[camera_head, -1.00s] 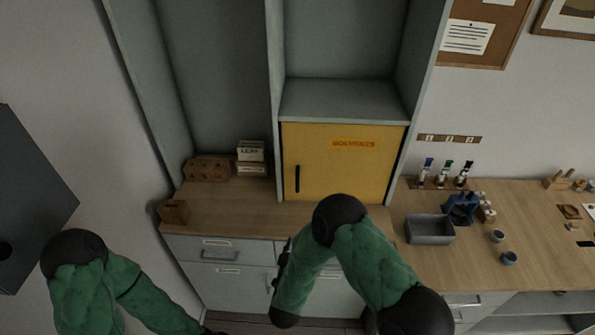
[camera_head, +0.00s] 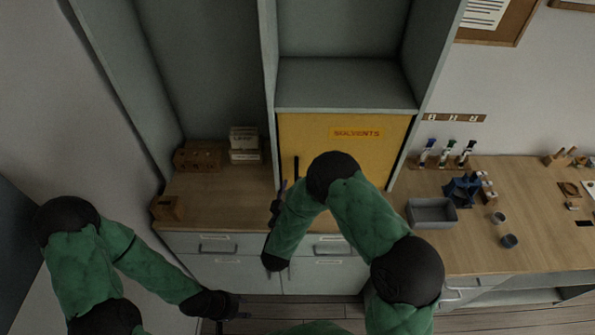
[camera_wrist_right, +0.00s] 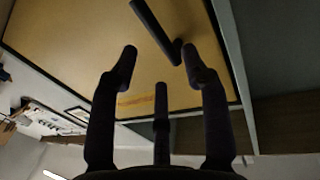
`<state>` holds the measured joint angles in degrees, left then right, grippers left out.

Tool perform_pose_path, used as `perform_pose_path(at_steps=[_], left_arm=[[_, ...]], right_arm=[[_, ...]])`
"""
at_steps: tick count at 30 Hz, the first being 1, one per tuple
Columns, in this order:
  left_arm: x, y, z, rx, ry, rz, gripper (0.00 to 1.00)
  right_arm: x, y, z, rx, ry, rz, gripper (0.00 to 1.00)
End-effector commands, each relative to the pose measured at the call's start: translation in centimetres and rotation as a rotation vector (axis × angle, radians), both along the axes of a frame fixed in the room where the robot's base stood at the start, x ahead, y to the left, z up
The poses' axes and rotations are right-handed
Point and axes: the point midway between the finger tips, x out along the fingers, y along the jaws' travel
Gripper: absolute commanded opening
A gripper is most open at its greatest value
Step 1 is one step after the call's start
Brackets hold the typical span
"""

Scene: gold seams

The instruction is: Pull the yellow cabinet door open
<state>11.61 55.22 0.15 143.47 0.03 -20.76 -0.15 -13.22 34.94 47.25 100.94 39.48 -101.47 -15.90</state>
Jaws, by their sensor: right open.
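The yellow cabinet door (camera_head: 345,150), with an orange "SOLVENTS" label, is shut in the head view. Its black vertical handle (camera_head: 296,167) is near the door's left edge. In the right wrist view the door (camera_wrist_right: 75,45) fills the upper left, and the bar handle (camera_wrist_right: 155,30) lies just beyond the fingertips. My right gripper (camera_head: 279,202) is in front of the door's lower left, partly hidden by its arm. In the wrist view its fingers (camera_wrist_right: 160,52) are spread and empty. My left gripper (camera_head: 238,308) is low, away from the door; its jaws are too small to read.
A wooden counter (camera_head: 225,205) runs below the cabinet, with small boxes (camera_head: 243,145) and a wooden block (camera_head: 166,208) at left. A grey tray (camera_head: 432,212), a blue stand (camera_head: 462,190) and cups stand at right. Grey cabinet walls flank the door.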

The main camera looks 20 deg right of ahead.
Motion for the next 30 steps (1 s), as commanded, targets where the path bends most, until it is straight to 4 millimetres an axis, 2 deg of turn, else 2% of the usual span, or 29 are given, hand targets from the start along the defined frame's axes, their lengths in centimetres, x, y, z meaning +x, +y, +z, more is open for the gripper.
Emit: perform_pose_path(at_steps=[6, 12, 24, 29, 30], left_arm=[[0.1, 0.0, 0.1, 0.0, -0.001, 0.0, 0.4], [0.1, 0.0, 0.2, 0.0, -0.001, 0.0, 0.4], [0.1, 0.0, 0.2, 0.0, -0.001, 0.0, 0.4], [0.1, 0.0, 0.2, 0.0, -0.001, 0.0, 0.4], [0.1, 0.0, 0.2, 0.0, -0.001, 0.0, 0.4]], right_arm=[[3.4, -1.9, 0.0, 0.0, -0.001, -0.003, 0.47], [5.2, -2.7, 0.0, 0.0, 0.0, -0.001, 0.47], [5.7, -3.0, 0.0, -0.001, 0.0, 0.001, 0.47], [5.7, -3.0, 0.0, -0.001, 0.0, 0.001, 0.02], [5.7, -3.0, 0.0, -0.001, 0.0, 0.001, 0.0]])
